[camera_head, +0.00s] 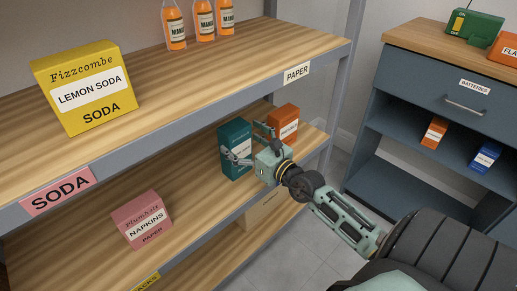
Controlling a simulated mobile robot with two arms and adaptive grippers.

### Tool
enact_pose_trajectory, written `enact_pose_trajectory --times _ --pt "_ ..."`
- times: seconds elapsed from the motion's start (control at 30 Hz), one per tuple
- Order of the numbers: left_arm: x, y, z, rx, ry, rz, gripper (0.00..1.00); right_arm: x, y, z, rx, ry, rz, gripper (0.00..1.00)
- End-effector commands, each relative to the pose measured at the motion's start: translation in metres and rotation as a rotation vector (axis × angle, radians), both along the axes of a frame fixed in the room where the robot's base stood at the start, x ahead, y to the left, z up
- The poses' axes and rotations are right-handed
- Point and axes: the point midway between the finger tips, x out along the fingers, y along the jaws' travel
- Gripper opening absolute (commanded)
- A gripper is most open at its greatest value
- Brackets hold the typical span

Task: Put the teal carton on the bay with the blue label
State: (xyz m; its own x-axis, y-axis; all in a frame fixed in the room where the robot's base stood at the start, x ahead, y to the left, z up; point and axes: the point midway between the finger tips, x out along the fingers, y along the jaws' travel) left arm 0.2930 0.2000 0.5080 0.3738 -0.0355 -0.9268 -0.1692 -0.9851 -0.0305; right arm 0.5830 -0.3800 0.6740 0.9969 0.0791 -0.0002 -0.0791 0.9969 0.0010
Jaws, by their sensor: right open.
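The teal carton (236,138) stands upright on the lower wooden shelf (190,185), left of an orange carton (283,122). My right gripper (244,142) is open at the teal carton, with one finger across its front and the other near its right side. I cannot tell whether the fingers touch it. The gripper covers part of the carton's right side. No blue label shows in this view. My left gripper is not in view.
The upper shelf holds a yellow soda box (85,87) and orange bottles (203,22). Its edge has a pink SODA label (60,190) and a white PAPER label (297,73). A pink napkin box (143,220) stands below. A blue-grey cabinet (430,90) stands at right.

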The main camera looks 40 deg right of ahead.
Motion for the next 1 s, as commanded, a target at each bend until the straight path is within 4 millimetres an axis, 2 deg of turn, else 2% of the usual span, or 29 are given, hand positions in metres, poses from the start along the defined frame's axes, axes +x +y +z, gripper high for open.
enact_pose_trajectory --times 0.03,0.23,0.4,0.73,0.87,1.0 --pt "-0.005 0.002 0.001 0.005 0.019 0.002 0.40 -0.011 -0.001 -0.001 -0.002 0.005 0.001 0.89" --pt "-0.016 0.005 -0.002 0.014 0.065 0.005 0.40 -0.046 -0.003 -0.001 -0.003 0.004 0.001 0.89" --pt "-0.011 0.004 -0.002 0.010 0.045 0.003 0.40 -0.070 -0.005 -0.001 -0.004 0.005 0.002 0.89" --pt "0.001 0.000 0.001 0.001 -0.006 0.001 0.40 -0.089 -0.005 0.004 0.044 -0.016 -0.007 0.89" --pt "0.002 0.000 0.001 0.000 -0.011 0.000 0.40 -0.095 -0.002 0.023 0.294 -0.098 -0.057 0.89" --pt "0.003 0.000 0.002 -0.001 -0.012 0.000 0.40 -0.112 -0.016 0.039 0.780 -0.224 -0.197 0.89"
